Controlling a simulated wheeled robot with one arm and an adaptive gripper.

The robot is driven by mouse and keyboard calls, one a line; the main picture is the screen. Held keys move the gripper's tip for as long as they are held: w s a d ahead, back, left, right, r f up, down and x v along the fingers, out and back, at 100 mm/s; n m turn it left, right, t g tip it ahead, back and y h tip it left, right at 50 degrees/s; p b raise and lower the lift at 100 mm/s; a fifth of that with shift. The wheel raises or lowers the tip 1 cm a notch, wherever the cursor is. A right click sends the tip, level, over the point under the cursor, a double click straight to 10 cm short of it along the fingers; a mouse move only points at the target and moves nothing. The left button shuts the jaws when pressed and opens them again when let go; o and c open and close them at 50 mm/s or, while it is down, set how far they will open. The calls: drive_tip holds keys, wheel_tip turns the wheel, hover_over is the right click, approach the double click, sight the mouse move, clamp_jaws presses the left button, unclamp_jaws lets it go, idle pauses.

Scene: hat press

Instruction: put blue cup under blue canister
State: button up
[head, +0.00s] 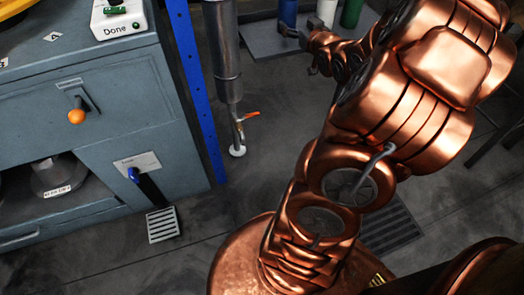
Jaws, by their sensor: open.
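A blue cylinder (288,13) stands at the top edge of the head view, cut off by the frame. It may be the blue canister or the blue cup; I cannot tell which. No other blue cup or canister is clear in view. My copper arm reaches from the lower middle up to the right and bends back toward the top middle. My gripper (314,54) is small and partly hidden at its far end, just below the cylinders in the picture. It is open, and I see nothing held in it.
A white cylinder (326,11) and a green cylinder (351,12) stand beside the blue one, near a grey platform (262,42). A grey machine cabinet (100,105) fills the left. A blue post (197,95) and a metal pipe (224,60) stand beside it. Floor between is clear.

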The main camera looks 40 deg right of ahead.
drive_tip(key=a+f+g, duration=0.1)
drive_tip(key=a+f, duration=0.1)
drive_tip(key=a+f+g+y, duration=0.1)
drive_tip(key=a+f+g, duration=0.1)
drive_tip(key=a, duration=0.1)
drive_tip(key=a+f+n+g, duration=0.1)
drive_tip(key=a+f+g, duration=0.1)
drive_tip(key=a, duration=0.1)
drive_tip(key=shift+w+a+f+y, duration=0.15)
drive_tip(key=shift+w+f+y, duration=0.15)
drive_tip(key=s+a+f+n+g+y, duration=0.1)
drive_tip(key=s+a+f+g+y, duration=0.25)
drive_tip(key=s+a+g, duration=1.1)
drive_tip(key=s+a+r+n, duration=0.1)
drive_tip(key=s+a+r, duration=0.1)
drive_tip(key=s+a, duration=1.3)
drive_tip(key=shift+s+a+n, duration=0.35)
drive_tip(key=shift+s+n, duration=0.05)
drive_tip(key=shift+s, duration=0.35)
